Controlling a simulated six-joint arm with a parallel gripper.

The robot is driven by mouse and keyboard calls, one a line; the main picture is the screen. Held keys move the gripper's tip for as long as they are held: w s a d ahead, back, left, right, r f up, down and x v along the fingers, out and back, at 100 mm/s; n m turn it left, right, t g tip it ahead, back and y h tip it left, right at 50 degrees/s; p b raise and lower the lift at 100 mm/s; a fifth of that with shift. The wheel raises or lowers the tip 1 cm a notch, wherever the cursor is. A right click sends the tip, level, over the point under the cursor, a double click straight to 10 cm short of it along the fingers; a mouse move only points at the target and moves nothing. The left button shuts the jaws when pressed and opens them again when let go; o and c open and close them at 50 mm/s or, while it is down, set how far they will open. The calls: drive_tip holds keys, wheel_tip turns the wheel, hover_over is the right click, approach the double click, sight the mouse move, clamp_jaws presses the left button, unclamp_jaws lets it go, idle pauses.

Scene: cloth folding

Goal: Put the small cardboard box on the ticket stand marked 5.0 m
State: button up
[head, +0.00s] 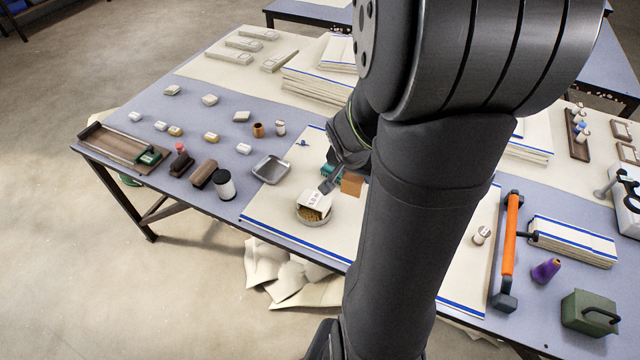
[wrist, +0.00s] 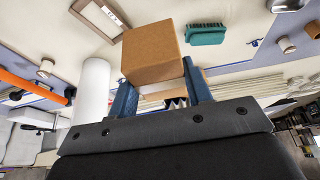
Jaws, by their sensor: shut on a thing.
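The small cardboard box (head: 352,185) is a plain brown block held above the cream cloth area of the table. In the wrist view the box (wrist: 151,52) sits between the two blue fingers of my gripper (wrist: 160,88), which is shut on it. In the head view my arm hides much of my gripper (head: 345,172). A white card with dark print (head: 314,199) stands at a round dish, left of and nearer than the box; its marking is too small to read surely. The wrist view shows a brown frame with a small white label (wrist: 100,18); its marking is unreadable.
A teal brush (wrist: 207,34) lies beside the box in the wrist view. The round dish (head: 314,221) holds golden-brown material. A grey tray (head: 271,169), a dark-capped white jar (head: 224,185) and an orange-handled tool (head: 511,235) are around.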

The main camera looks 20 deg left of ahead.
drive_tip(key=a+f, duration=0.2)
drive_tip(key=a, duration=0.1)
drive_tip(key=a+f, duration=0.2)
drive_tip(key=a, duration=0.2)
drive_tip(key=s+a+f, duration=0.1)
drive_tip(key=a+f, duration=0.1)
drive_tip(key=a, duration=0.2)
drive_tip(key=shift+f, duration=2.3)
drive_tip(key=shift+f, duration=0.1)
drive_tip(key=o, duration=1.1)
drive_tip(key=shift+w, duration=0.1)
drive_tip(key=v, duration=1.2)
